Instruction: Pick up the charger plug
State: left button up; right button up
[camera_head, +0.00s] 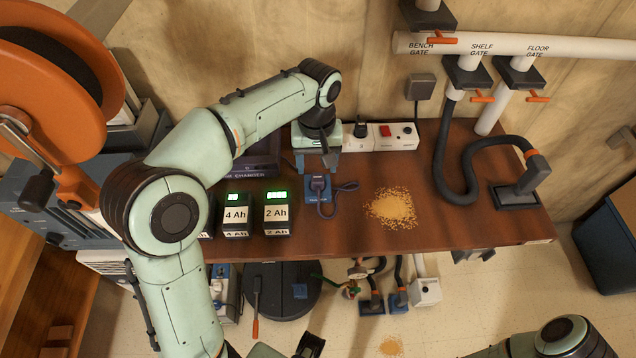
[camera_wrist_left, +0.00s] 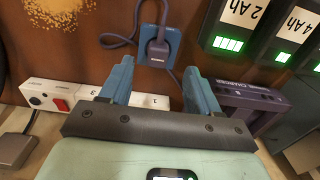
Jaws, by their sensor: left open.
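The charger plug (camera_head: 318,185) is a small dark purple plug with a cord, lying on a blue pad (camera_head: 312,196) on the bench. It also shows in the left wrist view (camera_wrist_left: 158,50), near the top middle, with its cord curling left. My left gripper (camera_head: 317,165) is open and points down, just behind the plug. In the left wrist view its two blue fingers (camera_wrist_left: 157,75) are spread, with the plug beyond the tips and nothing between them. The purple charger (camera_head: 256,158) stands to the left, partly hidden by my left arm.
A white power strip (camera_head: 400,137) with a red switch lies behind and right of the gripper. Batteries marked 4 Ah (camera_head: 236,216) and 2 Ah (camera_head: 277,214) stand left of the pad. Sawdust (camera_head: 392,207) and a grey hose (camera_head: 470,185) lie to the right.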

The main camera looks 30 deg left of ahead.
aim_at(318, 178)
pick_arm(q)
jog(key=shift+w+f+b, duration=0.2)
jog(key=shift+f+b, duration=0.2)
jog(key=shift+f, duration=3.15)
grip_shut()
